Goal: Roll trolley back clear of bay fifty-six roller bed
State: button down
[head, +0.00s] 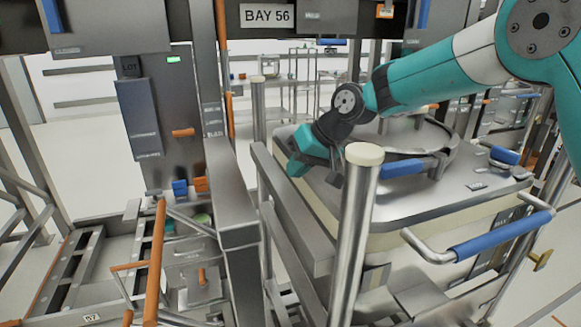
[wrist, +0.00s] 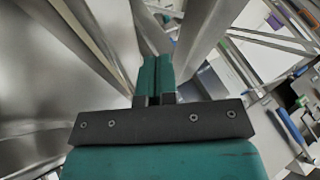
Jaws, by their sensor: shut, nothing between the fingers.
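The sign BAY 56 (head: 268,16) hangs at the top of the head view. Below it a large bin (head: 465,196) with a steel lid and pale sides sits within a metal frame. A steel bar with a blue grip (head: 500,235) sticks out at the right front, apart from my gripper; I take it for the trolley's handle. My gripper (head: 300,165) is shut and empty beside the lid's left edge, above the frame's side rail. Its teal fingers (wrist: 155,75) are together in the wrist view. The trolley's wheels and the roller bed's rollers are hidden or unclear.
A capped steel post (head: 354,235) stands close in front of my gripper, another (head: 258,112) behind it. A steel beam (head: 232,195) runs to the left. The station marked 57 (head: 92,317), with orange levers (head: 157,250), fills the lower left. Open floor (head: 545,285) shows at lower right.

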jog(key=a+f+p, duration=0.5)
jog(key=a+f, duration=0.1)
jog(key=a, duration=0.2)
jog(key=shift+w+a+f, duration=0.15)
jog(key=shift+w, duration=0.1)
jog(key=shift+a, duration=0.15)
